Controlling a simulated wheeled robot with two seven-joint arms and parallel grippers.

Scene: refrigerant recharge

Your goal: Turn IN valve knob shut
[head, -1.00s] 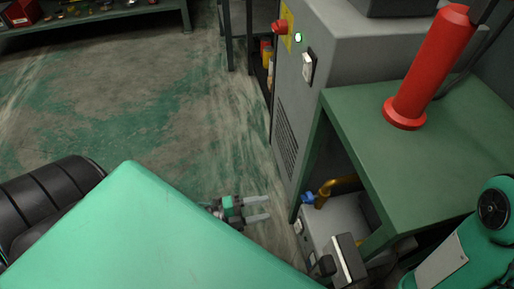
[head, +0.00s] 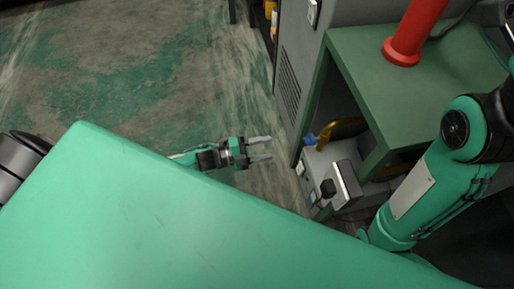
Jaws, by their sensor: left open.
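A grey machine box (head: 319,168) sits low under the green table. A blue knob (head: 309,140) is on a brass-coloured pipe (head: 343,128) at its back left. A black knob (head: 328,188) shows at its front, beside a pale panel (head: 346,183). I cannot read any label, so I cannot tell which knob is IN. My left gripper (head: 264,149) is open and empty, left of the box. Its two fingers point right toward the blue knob, with a gap between. My right arm shows at the right, but its gripper is out of view.
The green table (head: 420,95) stands over the box, with a red cylinder (head: 413,35) on top. A grey cabinet (head: 300,60) with a vent stands behind left of it. The table leg (head: 315,105) rises close to the blue knob. Floor (head: 130,75) at the left is clear.

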